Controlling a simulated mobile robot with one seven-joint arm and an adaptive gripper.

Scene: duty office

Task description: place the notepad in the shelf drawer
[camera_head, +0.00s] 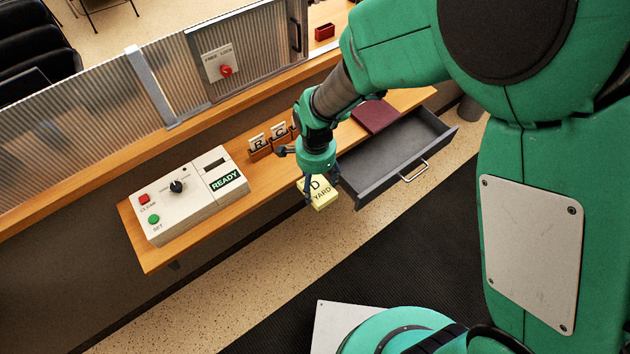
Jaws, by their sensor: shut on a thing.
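The yellow notepad (323,196), with "D" and "YARD" printed on it, is in my gripper (318,190), which is shut on it. It hangs at the front edge of the wooden shelf, just left of the drawer. The dark grey shelf drawer (392,160) is pulled open, and the part of its inside that shows is empty. Its metal handle (414,172) faces the lower right. My gripper covers part of the notepad's top and the shelf behind it.
On the wooden shelf (150,252) stand a control box (195,205) with a READY display, lettered card holders (259,145) close behind my gripper, and a maroon book (375,116) beyond the drawer. A ribbed glass partition (80,135) runs behind. Floor in front is clear.

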